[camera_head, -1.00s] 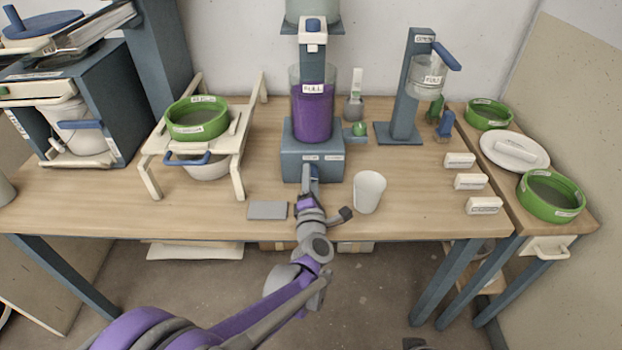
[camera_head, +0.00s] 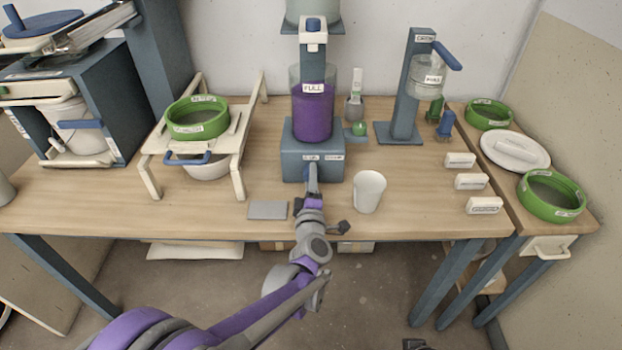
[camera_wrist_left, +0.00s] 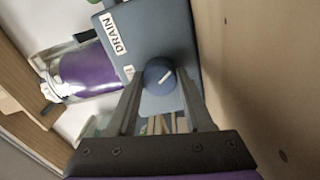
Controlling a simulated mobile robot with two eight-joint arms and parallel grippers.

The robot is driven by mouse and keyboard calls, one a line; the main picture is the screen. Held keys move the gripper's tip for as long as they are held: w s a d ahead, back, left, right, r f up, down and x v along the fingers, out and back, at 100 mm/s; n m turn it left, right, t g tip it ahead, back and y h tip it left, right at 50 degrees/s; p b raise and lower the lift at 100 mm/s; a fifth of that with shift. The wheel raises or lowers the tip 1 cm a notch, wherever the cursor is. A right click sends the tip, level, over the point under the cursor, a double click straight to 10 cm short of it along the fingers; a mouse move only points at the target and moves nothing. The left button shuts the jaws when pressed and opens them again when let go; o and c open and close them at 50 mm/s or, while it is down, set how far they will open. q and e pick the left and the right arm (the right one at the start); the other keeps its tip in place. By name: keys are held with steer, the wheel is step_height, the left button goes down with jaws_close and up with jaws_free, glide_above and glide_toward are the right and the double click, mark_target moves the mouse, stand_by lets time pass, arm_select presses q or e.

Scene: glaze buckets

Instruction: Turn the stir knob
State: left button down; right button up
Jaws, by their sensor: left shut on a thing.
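The stir knob (camera_wrist_left: 158,76) is a round dark blue knob with a white pointer line, on the front of the blue-grey mixer base (camera_head: 298,166). In the left wrist view it sits between the fingertips of my left gripper (camera_wrist_left: 160,84), which is shut on it. A DRAIN label (camera_wrist_left: 112,34) is on the same face. In the head view my left gripper (camera_head: 312,178) reaches the base's front from below and hides the knob. A clear vessel of purple glaze (camera_head: 312,118), labelled FULL, stands on the base.
A white cup (camera_head: 369,191) stands just right of my left arm, and a grey pad (camera_head: 267,210) lies to its left. A white stand with a green sieve (camera_head: 196,118) is further left. Several white labelled blocks (camera_head: 471,181) lie at the right. Table between cup and blocks is clear.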

stand_by(0.4)
arm_select(q)
steer(key=shift+c, duration=1.5)
jaws_free()
steer(key=shift+s, duration=0.1)
steer(key=s, duration=1)
steer(key=shift+s+f+p, duration=0.15)
steer(key=shift+s+p, duration=0.2)
